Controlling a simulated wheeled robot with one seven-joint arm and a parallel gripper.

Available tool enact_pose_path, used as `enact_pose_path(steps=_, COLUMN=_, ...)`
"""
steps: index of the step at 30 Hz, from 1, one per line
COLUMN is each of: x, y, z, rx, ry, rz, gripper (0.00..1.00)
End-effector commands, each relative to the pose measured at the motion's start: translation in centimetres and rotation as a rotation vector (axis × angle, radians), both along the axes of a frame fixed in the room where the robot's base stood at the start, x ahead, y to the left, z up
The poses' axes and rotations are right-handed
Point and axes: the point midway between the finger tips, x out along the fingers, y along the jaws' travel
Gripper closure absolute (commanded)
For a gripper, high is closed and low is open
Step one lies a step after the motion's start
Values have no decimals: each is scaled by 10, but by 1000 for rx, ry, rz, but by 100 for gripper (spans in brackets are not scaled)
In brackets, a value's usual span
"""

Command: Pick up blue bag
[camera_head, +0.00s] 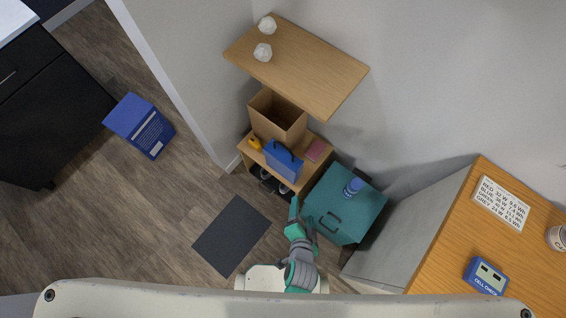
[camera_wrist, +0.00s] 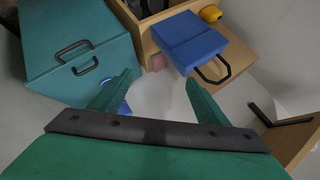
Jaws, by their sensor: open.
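The blue bag (camera_head: 284,162) has a dark loop handle and sits on a low wooden shelf unit (camera_head: 317,136), in front of an open brown box. In the wrist view the blue bag (camera_wrist: 188,42) is at the top centre, its black handle hanging toward my right-hand finger. My gripper (camera_head: 304,216) is below the bag in the head view. In the wrist view my gripper (camera_wrist: 160,84) has its green fingers spread, with nothing between them. The bag lies beyond the fingertips and apart from them.
A teal case (camera_head: 350,205) with a blue can (camera_head: 353,187) on it stands close right of my gripper. An open brown box (camera_head: 276,118) is behind the bag, and a wooden shelf (camera_head: 298,68) overhangs above. A dark mat (camera_head: 232,236) lies on clear floor at left.

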Motion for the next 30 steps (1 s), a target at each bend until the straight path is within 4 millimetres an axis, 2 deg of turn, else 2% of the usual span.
enact_pose_path(steps=1, x=15, y=-6, z=-15, rx=83, ry=28, rz=-56, gripper=31)
enact_pose_path(steps=3, x=29, y=-10, z=-35, rx=207, ry=78, rz=-132, gripper=31)
enact_pose_path(steps=6, x=51, y=-14, z=-57, rx=386, ry=149, rz=-240, gripper=31)
enact_pose_path(steps=12, x=99, y=-19, z=-79, rx=739, ry=295, rz=-441, gripper=31)
enact_pose_path(steps=18, x=144, y=-20, z=-71, rx=1041, ry=443, rz=-589, gripper=31)
enact_pose_path(steps=21, x=160, y=-20, z=-63, rx=1149, ry=510, rz=-636, gripper=31)
enact_pose_path(steps=24, x=171, y=-14, z=-56, rx=1227, ry=577, rz=-664, gripper=31)
enact_pose_path(steps=30, x=182, y=-7, z=-47, rx=1305, ry=656, rz=-691, gripper=31)
